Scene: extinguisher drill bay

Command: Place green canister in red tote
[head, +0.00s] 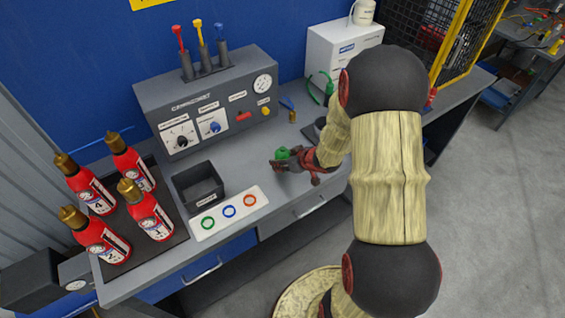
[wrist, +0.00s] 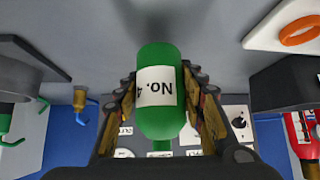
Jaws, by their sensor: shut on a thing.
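The green canister (wrist: 155,115) is between the two fingers of my gripper (wrist: 159,85) in the wrist view, with a white "No." label on its side. The fingers are shut on it from both sides. In the head view a small green part of the canister (head: 282,154) shows at the end of my gripper (head: 281,163), above the bench just right of the ring card. The rest of it is hidden by my gripper. I cannot make out a red tote in either view; my arm covers the right part of the bench.
A black open bin (head: 198,188) and a white card with coloured rings (head: 229,214) lie left of my gripper. Red extinguishers (head: 150,216) stand on a dark tray at the left. A grey control panel (head: 205,97) stands behind. A white box (head: 340,50) is further right.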

